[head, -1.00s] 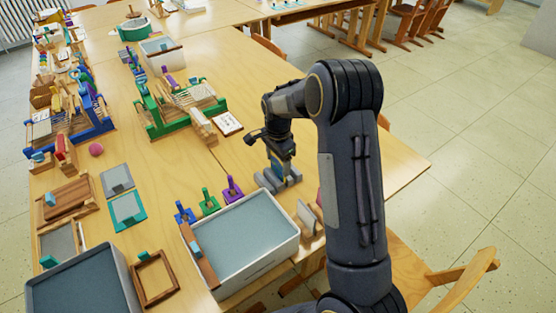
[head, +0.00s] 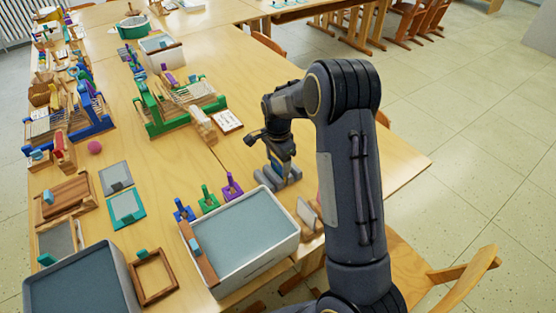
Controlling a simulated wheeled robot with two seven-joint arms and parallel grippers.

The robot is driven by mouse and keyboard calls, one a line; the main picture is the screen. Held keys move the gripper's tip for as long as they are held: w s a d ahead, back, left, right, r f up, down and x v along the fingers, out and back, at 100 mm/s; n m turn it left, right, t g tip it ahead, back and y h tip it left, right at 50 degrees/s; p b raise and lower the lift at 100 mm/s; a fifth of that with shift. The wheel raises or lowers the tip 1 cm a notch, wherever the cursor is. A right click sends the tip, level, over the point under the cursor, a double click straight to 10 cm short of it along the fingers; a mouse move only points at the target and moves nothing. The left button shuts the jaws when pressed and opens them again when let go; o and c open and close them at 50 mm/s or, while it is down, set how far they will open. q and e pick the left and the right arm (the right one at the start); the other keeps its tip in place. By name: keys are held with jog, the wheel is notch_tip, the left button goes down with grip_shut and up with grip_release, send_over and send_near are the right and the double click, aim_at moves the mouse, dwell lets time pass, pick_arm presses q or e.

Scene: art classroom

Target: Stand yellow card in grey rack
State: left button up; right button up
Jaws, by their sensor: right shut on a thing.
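My right gripper (head: 282,157) points down over the grey rack (head: 266,183) on the wooden table, near its right edge. It is shut on the yellow card (head: 274,164), of which only a narrow yellow sliver shows beside the fingers. The card is at the rack, between its grey parts as seen from here. The fingers and wrist hide most of the card and the middle of the rack, so I cannot tell if the card's lower edge touches the rack. My left gripper is out of view.
A green loom (head: 155,127) stands farther back. Bare table lies left of and behind the rack.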

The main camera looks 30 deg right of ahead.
dwell(0.4)
jog(key=o, duration=0.9)
jog(key=shift+r, duration=0.1)
notch_tip(320, 180, up, 7)
jog(key=shift+r, duration=0.3)
